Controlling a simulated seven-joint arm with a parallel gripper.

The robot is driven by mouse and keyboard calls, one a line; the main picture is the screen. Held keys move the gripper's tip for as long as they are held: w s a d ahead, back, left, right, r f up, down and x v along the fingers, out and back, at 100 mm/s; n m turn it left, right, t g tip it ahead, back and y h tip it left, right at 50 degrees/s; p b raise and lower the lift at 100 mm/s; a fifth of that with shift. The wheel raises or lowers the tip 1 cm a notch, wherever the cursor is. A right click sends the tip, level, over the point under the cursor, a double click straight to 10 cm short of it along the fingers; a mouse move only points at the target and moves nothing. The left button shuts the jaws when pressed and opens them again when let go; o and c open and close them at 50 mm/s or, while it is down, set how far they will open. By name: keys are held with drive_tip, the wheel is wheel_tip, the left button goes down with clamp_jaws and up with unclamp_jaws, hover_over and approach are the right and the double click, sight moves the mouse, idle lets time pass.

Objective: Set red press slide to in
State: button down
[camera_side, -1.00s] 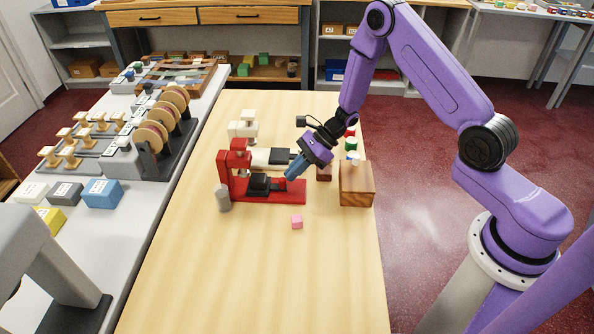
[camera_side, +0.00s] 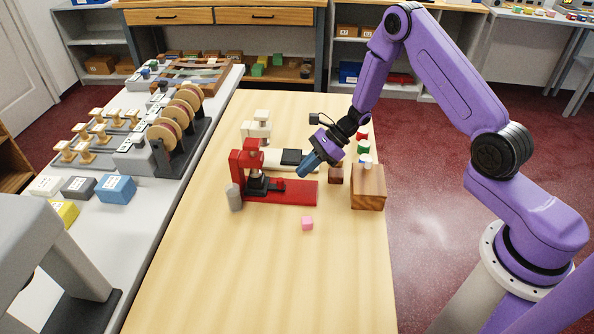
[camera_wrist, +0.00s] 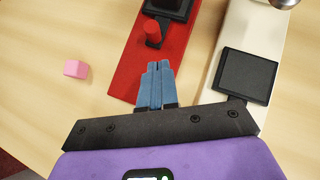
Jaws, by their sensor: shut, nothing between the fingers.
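The red press (camera_side: 248,168) stands on the wooden table with its red base (camera_side: 300,193) reaching right. Its black slide (camera_side: 257,189) sits close to the column, under the press head, with its handle end pointing right along the base.
A cream press (camera_side: 257,128) with a black slide (camera_side: 291,157) stands just behind. A wooden block (camera_side: 368,190) is at right, a grey cylinder (camera_side: 234,198) at left of the red press. A pink cube (camera_side: 307,223) lies in front; the near table is clear.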

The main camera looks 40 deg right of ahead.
drive_tip(key=v, duration=1)
drive_tip(key=s+a+r+n+g+h, duration=0.25)
drive_tip(key=s+a+r+n, duration=0.2)
drive_tip(key=s+n, duration=0.4)
drive_tip(key=s+a+r+n+g+h, duration=0.1)
drive_tip(key=s+a+r+n+g, duration=0.3)
drive_tip(key=s+a+n, duration=0.35)
drive_tip(key=s+d+r+n+t+h, duration=0.2)
drive_tip(key=s+d+n, duration=0.1)
drive_tip(key=s+n, duration=0.5)
drive_tip(key=s+d+r+n+t+h, duration=0.1)
drive_tip(key=s+d+r+n+h, duration=0.2)
drive_tip(key=s+n, duration=0.6)
drive_tip(key=shift+d+r+n+t, duration=0.25)
drive_tip(key=shift+d+n+t, duration=0.1)
drive_tip(key=shift+n, duration=0.25)
